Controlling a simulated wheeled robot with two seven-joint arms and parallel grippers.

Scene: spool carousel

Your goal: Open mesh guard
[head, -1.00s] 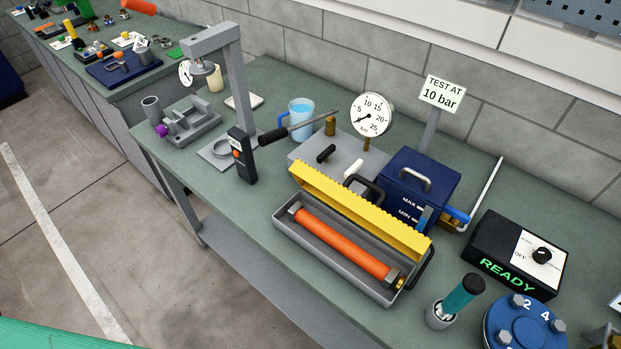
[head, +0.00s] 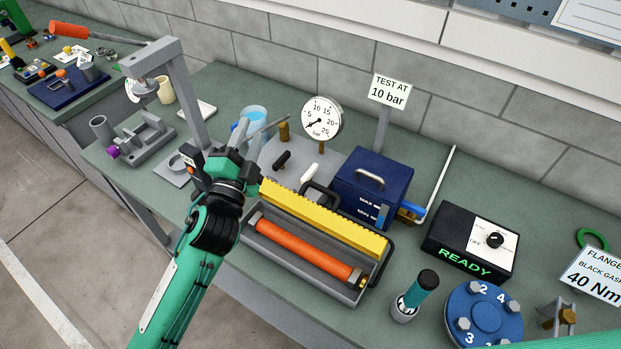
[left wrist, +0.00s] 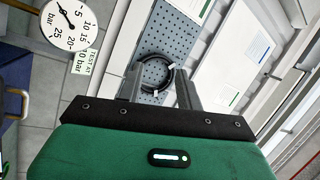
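The yellow guard (head: 325,220) stands raised along the back edge of a long grey trough (head: 290,270). An orange hose-like cylinder (head: 305,248) lies uncovered in the trough. A black handle (head: 322,190) shows behind the guard, and another black loop is at the trough's right end. My left gripper (head: 238,138) is above the bench, just left of the guard's left end and apart from it in the picture. In the left wrist view its two fingers (left wrist: 160,90) are apart. A black ring (left wrist: 144,72) shows between them; I cannot tell its distance. My right gripper is out of view.
Behind the trough stand a pressure gauge (head: 321,119) and a blue box (head: 372,182).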

